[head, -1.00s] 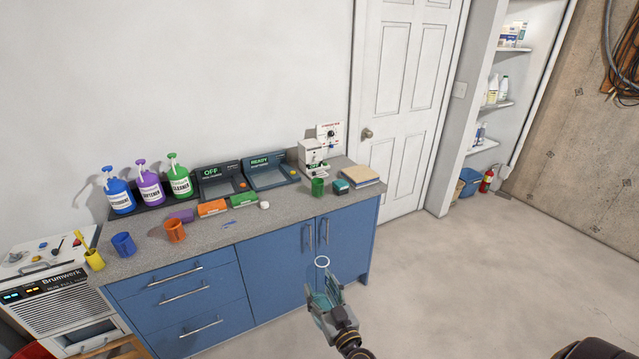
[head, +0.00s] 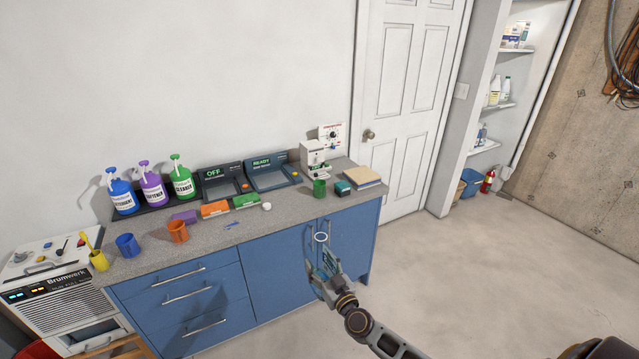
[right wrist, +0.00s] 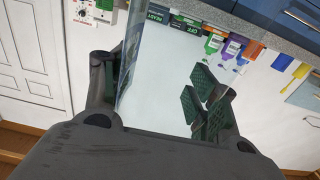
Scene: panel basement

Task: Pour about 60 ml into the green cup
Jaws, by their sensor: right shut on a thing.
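The green cup (head: 319,188) stands upright on the grey counter (head: 290,210) near its right end, in front of a small white machine (head: 313,157). My right gripper (head: 326,268) is in front of the blue cabinet, below the counter's front edge and apart from the green cup. It is shut on a clear, glassy thing with a pale round rim (head: 321,238) at its top. In the right wrist view its bluish clear wall (right wrist: 128,60) shows between the fingers. I cannot tell its contents. My left gripper is not in view.
Blue, purple and green pump bottles (head: 182,182) stand at the back. A teal box (head: 342,187) is right of the green cup.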

